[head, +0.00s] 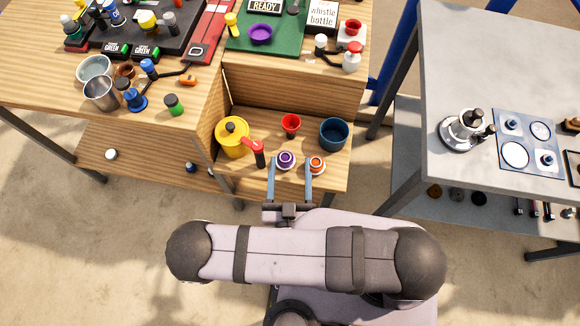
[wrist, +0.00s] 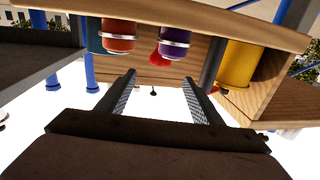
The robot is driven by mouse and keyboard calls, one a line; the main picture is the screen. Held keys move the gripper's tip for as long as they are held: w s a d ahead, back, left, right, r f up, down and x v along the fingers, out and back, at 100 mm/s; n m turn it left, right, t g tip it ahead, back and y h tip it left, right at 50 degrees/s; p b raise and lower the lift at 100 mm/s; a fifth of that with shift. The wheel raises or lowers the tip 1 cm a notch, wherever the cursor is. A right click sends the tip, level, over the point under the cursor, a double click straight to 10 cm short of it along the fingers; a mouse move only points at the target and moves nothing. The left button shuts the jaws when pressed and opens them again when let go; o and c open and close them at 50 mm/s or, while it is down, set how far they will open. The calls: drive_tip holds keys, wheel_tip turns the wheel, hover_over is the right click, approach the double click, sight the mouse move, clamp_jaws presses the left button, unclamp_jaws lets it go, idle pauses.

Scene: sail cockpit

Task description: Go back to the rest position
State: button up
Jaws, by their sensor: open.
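My gripper (head: 290,165) is open in the head view, its two fingers pointing at the front of the low shelf bay. A purple-topped item (head: 286,159) sits just ahead between the fingertips in the picture, and an orange-topped item (head: 317,165) is at the right fingertip. Whether the fingers touch either cannot be told. In the wrist view the open fingers (wrist: 160,82) have empty space between them. The orange item (wrist: 118,36) and purple item (wrist: 174,36) appear beyond them, near the picture's top, apart from the fingers.
The bay also holds a yellow pot (head: 232,138), a red-handled item (head: 256,150), a red cup (head: 291,123) and a dark blue bowl (head: 333,134). Wooden walls (head: 290,88) bound it. A grey table (head: 480,60) stands right; open floor (head: 120,240) lies left of my arm.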

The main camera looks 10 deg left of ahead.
idle(0.4)
drive_tip(key=w+d+r+m+g+h+p, duration=0.25)
drive_tip(key=w+r+m+g+p, duration=0.35)
drive_tip(key=w+r+m+g, duration=0.5)
drive_tip(key=s+d+r+n+g, duration=0.3)
drive_tip(key=s+d, duration=0.3)
drive_tip(key=d, duration=0.3)
drive_tip(key=s+d+r+n+g+p, duration=0.1)
drive_tip(key=s+d+r+n+g, duration=0.2)
drive_tip(key=d, duration=0.6)
wheel_tip(320, 180, up, 3)
drive_tip(key=s+n, duration=0.2)
drive_tip(key=n, duration=0.1)
drive_tip(key=shift+s+d+g, duration=0.35)
drive_tip(key=shift+s+g, duration=0.05)
drive_tip(key=shift+f, duration=0.1)
